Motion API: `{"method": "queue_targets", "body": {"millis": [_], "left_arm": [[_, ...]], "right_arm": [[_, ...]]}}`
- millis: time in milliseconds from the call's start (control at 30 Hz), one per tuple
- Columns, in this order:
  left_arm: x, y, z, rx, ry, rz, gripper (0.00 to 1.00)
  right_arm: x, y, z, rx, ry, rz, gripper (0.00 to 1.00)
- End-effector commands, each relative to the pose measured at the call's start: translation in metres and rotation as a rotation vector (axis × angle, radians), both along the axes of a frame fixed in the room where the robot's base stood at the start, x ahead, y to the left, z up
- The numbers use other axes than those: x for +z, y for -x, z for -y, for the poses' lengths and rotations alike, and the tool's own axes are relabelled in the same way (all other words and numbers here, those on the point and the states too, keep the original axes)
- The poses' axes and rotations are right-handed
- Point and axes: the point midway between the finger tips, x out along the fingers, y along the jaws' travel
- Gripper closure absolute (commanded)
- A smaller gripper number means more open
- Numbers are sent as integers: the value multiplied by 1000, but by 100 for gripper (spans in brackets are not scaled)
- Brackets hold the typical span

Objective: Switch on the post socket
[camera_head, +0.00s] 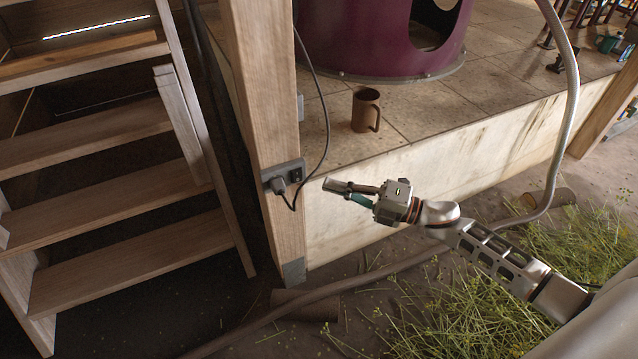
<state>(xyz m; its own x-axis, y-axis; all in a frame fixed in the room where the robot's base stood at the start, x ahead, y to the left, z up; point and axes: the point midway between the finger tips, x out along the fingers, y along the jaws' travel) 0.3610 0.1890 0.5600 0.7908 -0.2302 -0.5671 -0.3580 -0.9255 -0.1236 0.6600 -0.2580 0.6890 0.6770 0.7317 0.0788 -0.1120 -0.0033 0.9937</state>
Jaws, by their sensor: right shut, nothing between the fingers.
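The post socket (284,171) is a dark grey box on the face of the wooden post (262,90). A plug (279,186) with a dark cord sits in its left part, and a small dark switch (296,175) shows at its right. My right gripper (330,185) comes in from the right, its fingers shut with nothing between them. Its fingertips point left at the socket and stand a short way to the right of it; I cannot tell the exact gap in depth. My left gripper is not in view.
Wooden stairs (120,190) are at the left. A hose (350,284) and cut herbs (450,315) lie on the floor. The cord (322,90) hangs beside the post.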

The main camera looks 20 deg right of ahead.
Motion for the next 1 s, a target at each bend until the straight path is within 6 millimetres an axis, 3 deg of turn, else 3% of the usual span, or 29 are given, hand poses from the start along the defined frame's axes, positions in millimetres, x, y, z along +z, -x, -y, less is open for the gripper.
{"method": "queue_targets", "body": {"millis": [100, 333, 1000], "left_arm": [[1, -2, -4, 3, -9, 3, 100], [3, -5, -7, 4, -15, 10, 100], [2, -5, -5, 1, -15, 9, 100]], "right_arm": [[1, 17, 18, 0, 2, -3, 100], [4, 36, 38, 1, 0, -1, 100], [4, 40, 43, 1, 0, -1, 100]]}}
